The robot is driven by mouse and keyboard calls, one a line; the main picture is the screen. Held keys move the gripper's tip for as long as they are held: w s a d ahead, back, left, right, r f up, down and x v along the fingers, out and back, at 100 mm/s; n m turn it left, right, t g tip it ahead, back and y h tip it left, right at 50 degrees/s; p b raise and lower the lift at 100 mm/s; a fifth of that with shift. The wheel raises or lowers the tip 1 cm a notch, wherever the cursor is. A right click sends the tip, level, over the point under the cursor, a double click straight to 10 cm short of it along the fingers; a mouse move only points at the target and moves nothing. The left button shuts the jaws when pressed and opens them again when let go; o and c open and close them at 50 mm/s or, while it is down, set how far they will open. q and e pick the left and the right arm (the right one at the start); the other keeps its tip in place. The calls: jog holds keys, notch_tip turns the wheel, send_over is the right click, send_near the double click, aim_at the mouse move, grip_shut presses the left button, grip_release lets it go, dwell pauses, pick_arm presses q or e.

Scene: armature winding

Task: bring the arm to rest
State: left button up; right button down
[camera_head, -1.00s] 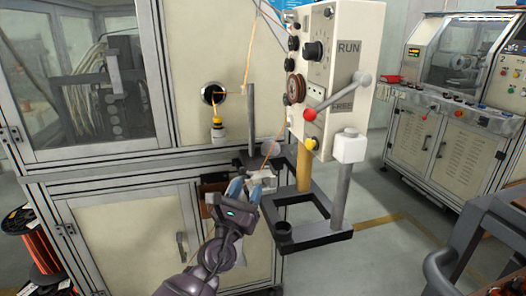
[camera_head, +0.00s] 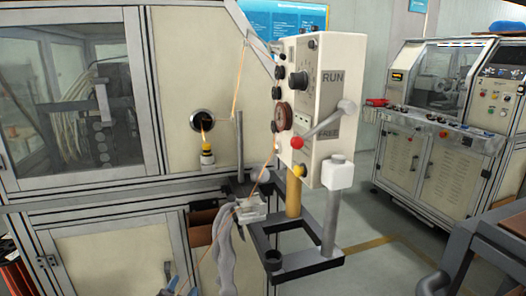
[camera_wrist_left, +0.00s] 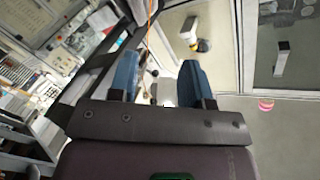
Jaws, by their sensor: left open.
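In the head view only what look like the pale blue fingertips of my left gripper (camera_head: 179,287) show, at the bottom edge, below and left of the pale clamp-like block (camera_head: 250,207). In the left wrist view my left gripper (camera_wrist_left: 159,80) has its two blue fingers well apart. Nothing is gripped between them. A thin orange wire shows beyond the gap. My right gripper is in neither view.
A white control box (camera_head: 322,95) with a red-knobbed lever stands on a black frame (camera_head: 305,262). An orange wire runs down past it to the block. A grey curved shape (camera_head: 224,250) hangs below the block.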

pick_arm(q)
jog(key=s+a+f+n+g, duration=0.3)
jog(key=s+f, duration=0.6)
jog(key=s, duration=0.4)
jog(key=s+a+f+n+g+y, duration=0.1)
jog(key=s+a+f+n+g, duration=0.2)
jog(key=s+a+f, duration=0.3)
jog(key=s+f+n, duration=0.1)
jog(key=s+f, duration=0.2)
jog(key=s, duration=0.4)
jog(key=shift+f, duration=0.15)
jog(key=shift+d, duration=0.1)
